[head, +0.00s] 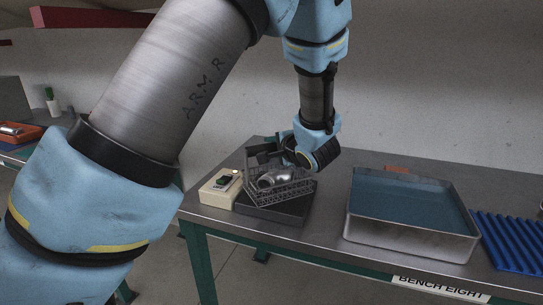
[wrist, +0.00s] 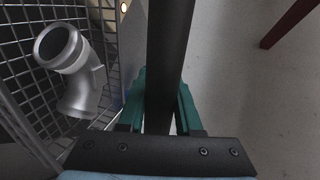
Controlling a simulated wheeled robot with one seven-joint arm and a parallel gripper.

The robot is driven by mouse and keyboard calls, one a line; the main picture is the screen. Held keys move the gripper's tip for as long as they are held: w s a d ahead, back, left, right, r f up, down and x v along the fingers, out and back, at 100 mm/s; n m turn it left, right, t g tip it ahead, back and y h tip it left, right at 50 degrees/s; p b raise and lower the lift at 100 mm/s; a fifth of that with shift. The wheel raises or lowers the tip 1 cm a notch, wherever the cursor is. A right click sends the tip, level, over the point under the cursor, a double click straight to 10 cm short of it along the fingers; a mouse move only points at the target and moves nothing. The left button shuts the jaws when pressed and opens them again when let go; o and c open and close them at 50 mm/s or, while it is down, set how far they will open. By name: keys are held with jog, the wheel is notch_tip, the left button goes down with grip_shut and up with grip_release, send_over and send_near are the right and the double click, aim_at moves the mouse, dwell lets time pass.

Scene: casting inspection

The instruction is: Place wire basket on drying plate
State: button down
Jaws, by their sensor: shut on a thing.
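The wire basket (head: 296,190) is a grey mesh box with a shiny metal pipe elbow (head: 274,178) inside. In the wrist view, the basket mesh (wrist: 28,88) and elbow (wrist: 82,75) are at left. My gripper (wrist: 162,100) has its teal fingers shut on a black bar, seemingly the basket's handle (wrist: 167,45). In the head view, my gripper (head: 285,157) is above the basket's back.
A cream box (head: 208,196) with a small display stands just left of the plate. A metal tank (head: 405,236) of blue liquid stands to the right, with a blue ribbed mat (head: 515,243) beyond it. The bench top (head: 327,205) is bare between plate and tank.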

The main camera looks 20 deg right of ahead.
jog(key=shift+f, duration=1.1)
jog(key=c, duration=0.6)
grip_release()
jog(key=v, duration=1.2)
